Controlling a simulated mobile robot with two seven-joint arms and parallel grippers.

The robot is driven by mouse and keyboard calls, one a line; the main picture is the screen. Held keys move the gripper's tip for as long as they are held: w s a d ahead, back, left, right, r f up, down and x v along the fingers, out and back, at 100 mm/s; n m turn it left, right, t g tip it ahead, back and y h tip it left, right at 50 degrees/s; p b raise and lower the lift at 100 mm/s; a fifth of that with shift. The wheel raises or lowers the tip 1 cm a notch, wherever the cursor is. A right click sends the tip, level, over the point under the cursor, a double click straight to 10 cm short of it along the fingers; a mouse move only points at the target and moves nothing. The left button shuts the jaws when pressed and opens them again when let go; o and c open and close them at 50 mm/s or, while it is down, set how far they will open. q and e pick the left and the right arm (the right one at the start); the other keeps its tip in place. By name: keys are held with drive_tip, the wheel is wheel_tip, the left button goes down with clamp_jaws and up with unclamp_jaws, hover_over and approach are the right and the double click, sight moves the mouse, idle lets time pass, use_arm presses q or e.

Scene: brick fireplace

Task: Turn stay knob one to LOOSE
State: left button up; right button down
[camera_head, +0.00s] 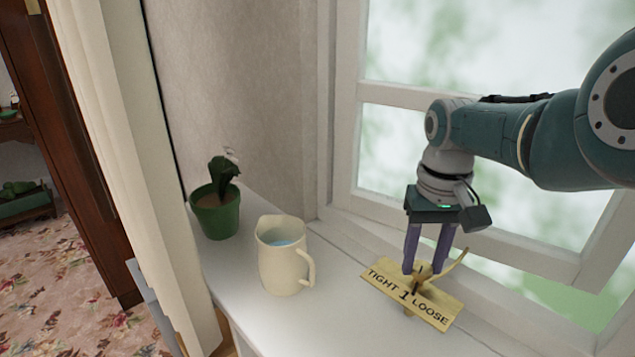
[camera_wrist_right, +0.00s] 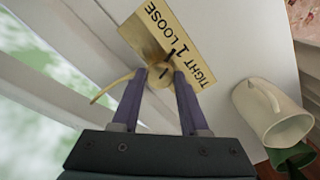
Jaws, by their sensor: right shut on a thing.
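Stay knob one (camera_head: 424,280) is a small brass knob on a brass plate (camera_head: 440,296) marked TIGHT, 1 and LOOSE, on the white window sill. In the head view TIGHT is at the plate's left end and LOOSE at its right end. My right gripper (camera_head: 425,270) points down and is shut on the knob. In the right wrist view the knob (camera_wrist_right: 161,73) sits between the purple fingertips. A dark mark shows on it; I cannot tell its exact setting. My left gripper is not in view.
A thin curved brass bar (camera_head: 453,265) runs from beside the knob towards the window frame (camera_head: 480,232). A cream jug (camera_head: 284,268) of water stands on the sill (camera_head: 335,310), left of the plate. A green potted plant (camera_head: 215,212) stands farther left.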

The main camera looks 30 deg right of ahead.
sight(422, 267)
drive_tip(key=n, duration=0.5)
drive_tip(key=shift+n, duration=1.8)
drive_tip(key=shift+c, duration=2.1)
unclamp_jaws()
wheel_tip(422, 267, up, 10)
drive_tip(key=p, duration=0.8)
